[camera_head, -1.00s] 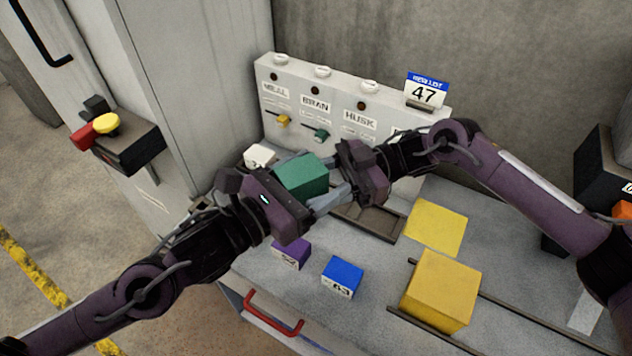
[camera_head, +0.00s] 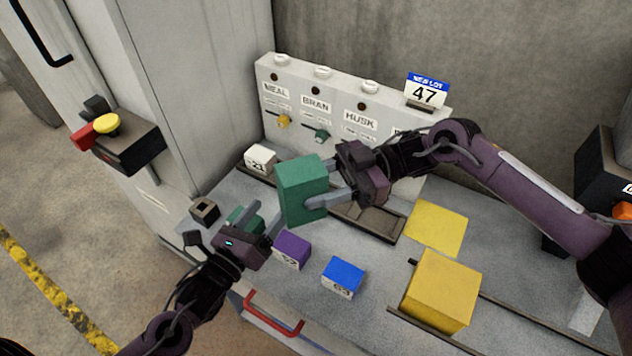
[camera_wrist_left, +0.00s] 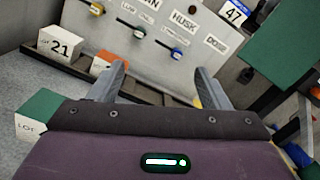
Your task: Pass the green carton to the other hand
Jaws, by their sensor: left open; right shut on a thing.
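The green carton (camera_head: 301,189) is held above the bench in my right gripper (camera_head: 330,192), which is shut on its right side. The carton also shows at the upper right of the left wrist view (camera_wrist_left: 291,45). My left gripper (camera_head: 262,217) is open and empty, lower and to the left of the carton, apart from it. In the left wrist view its two fingers (camera_wrist_left: 170,85) stand spread with nothing between them. A second, smaller green block (camera_head: 244,219) sits on the bench, partly hidden behind my left gripper; its lettered side shows in the wrist view (camera_wrist_left: 38,112).
Purple (camera_head: 292,249) and blue (camera_head: 343,277) blocks lie in front. A large yellow box (camera_head: 441,290) stands at right by rails. The labelled panel (camera_head: 350,88) closes off the back.

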